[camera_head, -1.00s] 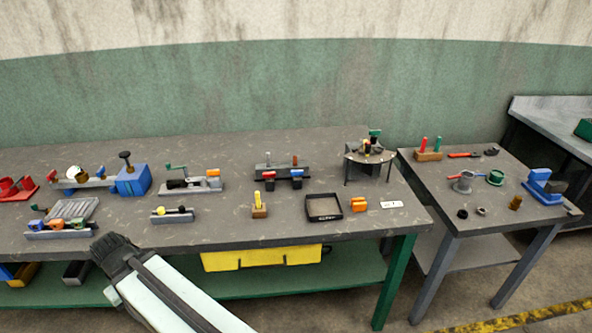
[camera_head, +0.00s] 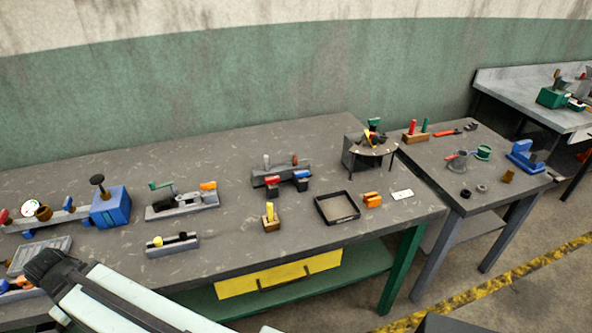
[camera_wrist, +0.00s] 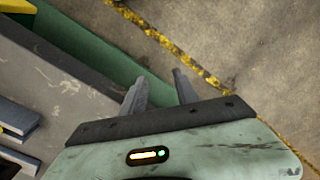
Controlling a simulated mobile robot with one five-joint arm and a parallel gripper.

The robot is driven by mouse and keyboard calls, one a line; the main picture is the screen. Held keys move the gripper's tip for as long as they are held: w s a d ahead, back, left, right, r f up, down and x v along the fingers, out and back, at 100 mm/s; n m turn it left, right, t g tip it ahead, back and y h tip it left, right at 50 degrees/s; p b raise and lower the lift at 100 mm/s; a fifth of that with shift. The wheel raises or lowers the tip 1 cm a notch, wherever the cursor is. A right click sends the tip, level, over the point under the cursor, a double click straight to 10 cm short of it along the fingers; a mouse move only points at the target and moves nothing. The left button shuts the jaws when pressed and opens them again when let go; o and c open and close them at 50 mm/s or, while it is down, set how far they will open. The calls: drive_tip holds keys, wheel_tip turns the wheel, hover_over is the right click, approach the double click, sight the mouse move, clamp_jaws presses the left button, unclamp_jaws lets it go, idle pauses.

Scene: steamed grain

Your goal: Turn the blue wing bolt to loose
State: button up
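I cannot single out a blue wing bolt for sure; things are small in the head view. A small blue piece (camera_head: 301,175) sits beside a red piece (camera_head: 272,181) at the front of a dark fixture (camera_head: 282,174) in the middle of the bench. At the left edge, a low fixture with an orange piece (camera_head: 23,283) is partly cut off and partly behind my arm. My gripper (camera_wrist: 159,77) shows in the wrist view with its two fingers apart and nothing between them. It points over the bench edge and floor, away from the fixtures.
The long bench (camera_head: 330,120) also holds a blue block (camera_head: 110,208), a green-handled clamp (camera_head: 183,201), a black tray (camera_head: 337,208) and a yellow-topped wooden block (camera_head: 270,218). A smaller table (camera_head: 425,170) stands at the right. Floor is free at the lower right.

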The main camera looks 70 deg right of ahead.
drive_tip(key=w+d+r+m+p, duration=0.1)
drive_tip(key=w+d+r+p, duration=0.1)
drive_tip(key=r+p, duration=0.6)
drive_tip(key=w+d+r+p, duration=0.1)
drive_tip(key=r+p, duration=0.6)
drive_tip(key=d+m+h, duration=0.2)
drive_tip(key=d+m, duration=0.6)
drive_tip(key=d, duration=1.5)
drive_tip(key=m+g, duration=0.3)
drive_tip(key=m, duration=1.6)
approach(302, 172)
drive_tip(key=shift+h, duration=0.5)
drive_tip(key=b+x, duration=0.4)
drive_tip(key=x, duration=0.1)
drive_tip(key=a+b+x, duration=0.1)
drive_tip(key=b+x, duration=0.2)
drive_tip(key=shift+w+f, duration=0.15)
drive_tip(key=shift+w, duration=0.05)
drive_tip(key=shift+s+d+f+b, duration=0.25)
drive_tip(key=shift+f+b, duration=0.1)
drive_tip(key=shift+b, duration=0.1)
drive_tip(key=shift+r, duration=0.1)
